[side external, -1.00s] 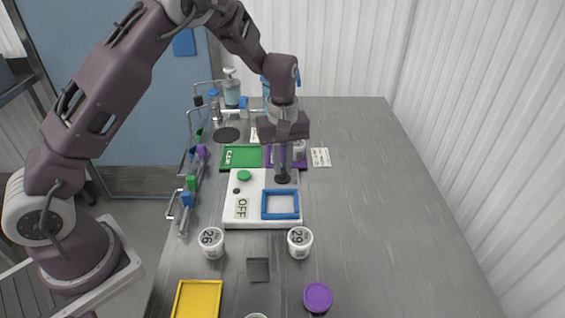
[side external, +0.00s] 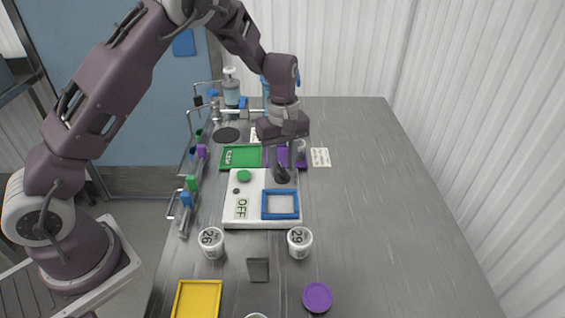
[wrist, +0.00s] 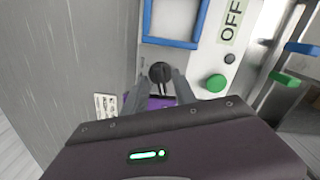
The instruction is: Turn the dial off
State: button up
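The black dial (wrist: 160,72) sits on the white device (side external: 233,220), near its far right corner, and shows between my fingers in the wrist view. The device has a display reading OFF (side external: 241,208), a green button (side external: 244,176), a small dark knob (side external: 236,191) and a blue square frame (side external: 281,217). My gripper (wrist: 161,80) is lowered over the dial, with one finger on each side of it. The fingers stand apart and look open; contact with the dial is hard to make out.
A green tray (side external: 228,164) and a purple tray (side external: 301,164) lie behind the device. Cups marked 26 (side external: 211,243) and 29 (side external: 300,242) stand in front. A yellow tray (side external: 180,300) and purple lid (side external: 317,297) are nearer. The table's right side is clear.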

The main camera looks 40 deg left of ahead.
aim_at(282, 168)
notch_tip(282, 168, up, 7)
jog(key=shift+r, duration=0.1)
dwell(0.5)
jog(key=s+d+r+m+t+h, duration=0.1)
jog(key=s+d+r+m+t, duration=0.15)
jog(key=s+r+m, duration=0.75)
jog(key=s+a+r+m+t+y, duration=0.1)
jog(key=s+r+m+t, duration=0.2)
jog(key=s, duration=1.6)
jog(key=shift+s+r, duration=0.3)
jog(key=shift+r, duration=0.35)
